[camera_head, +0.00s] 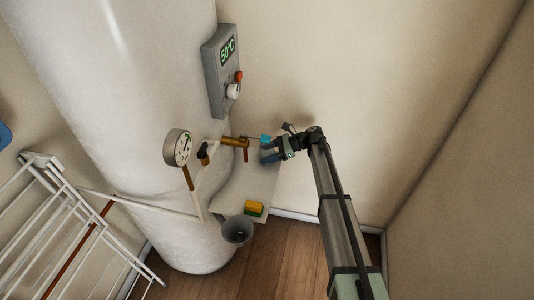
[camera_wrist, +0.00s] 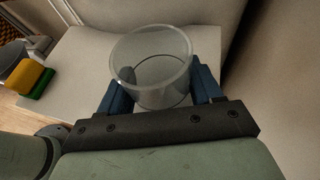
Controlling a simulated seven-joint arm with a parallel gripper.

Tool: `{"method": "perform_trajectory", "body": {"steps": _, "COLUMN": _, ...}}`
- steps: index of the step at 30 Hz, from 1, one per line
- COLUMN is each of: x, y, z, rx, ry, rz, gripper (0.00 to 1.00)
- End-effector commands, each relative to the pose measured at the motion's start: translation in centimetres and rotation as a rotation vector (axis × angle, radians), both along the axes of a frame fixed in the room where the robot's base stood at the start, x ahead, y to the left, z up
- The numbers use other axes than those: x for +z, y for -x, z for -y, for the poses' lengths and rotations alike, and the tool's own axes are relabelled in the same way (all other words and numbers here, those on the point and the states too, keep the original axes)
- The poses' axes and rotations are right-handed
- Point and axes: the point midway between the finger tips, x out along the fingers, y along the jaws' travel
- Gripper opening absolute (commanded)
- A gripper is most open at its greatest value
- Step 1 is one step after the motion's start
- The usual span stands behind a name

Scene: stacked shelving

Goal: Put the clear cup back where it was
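The clear cup (camera_wrist: 152,62) is see-through and open at the top. In the wrist view it stands between the two blue fingers of my gripper (camera_wrist: 160,88), which press against its sides. In the head view my gripper (camera_head: 270,155) is over the right part of a small white shelf (camera_head: 232,193), beside the tank's tap. I cannot make out the cup clearly in that view. The white shelf also shows under the cup in the wrist view (camera_wrist: 78,55). I cannot tell whether the cup's base touches it.
A yellow and green sponge (camera_head: 254,208) lies at the shelf's front, beside a grey funnel-like cup (camera_head: 237,229). A brass tap (camera_head: 235,142) and a gauge (camera_head: 177,147) stick out from the white tank (camera_head: 130,90). A white rack (camera_head: 75,215) stands at left. The wall is close behind.

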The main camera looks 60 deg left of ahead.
Motion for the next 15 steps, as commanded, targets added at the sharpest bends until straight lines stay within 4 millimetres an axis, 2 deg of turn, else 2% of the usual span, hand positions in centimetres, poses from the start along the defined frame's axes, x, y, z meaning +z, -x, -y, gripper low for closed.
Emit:
{"method": "perform_trajectory", "body": {"steps": 1, "x": 0.0, "y": -0.01, "z": -0.02, "rx": 0.0, "ry": 0.0, "rz": 0.0, "gripper": 0.68}}
{"method": "perform_trajectory", "body": {"steps": 8, "x": 0.01, "y": -0.01, "z": -0.01, "rx": 0.0, "ry": 0.0, "rz": 0.0, "gripper": 0.9}}
{"method": "perform_trajectory", "body": {"steps": 15, "x": 0.07, "y": -0.01, "z": -0.01, "rx": 0.0, "ry": 0.0, "rz": 0.0, "gripper": 0.9}}
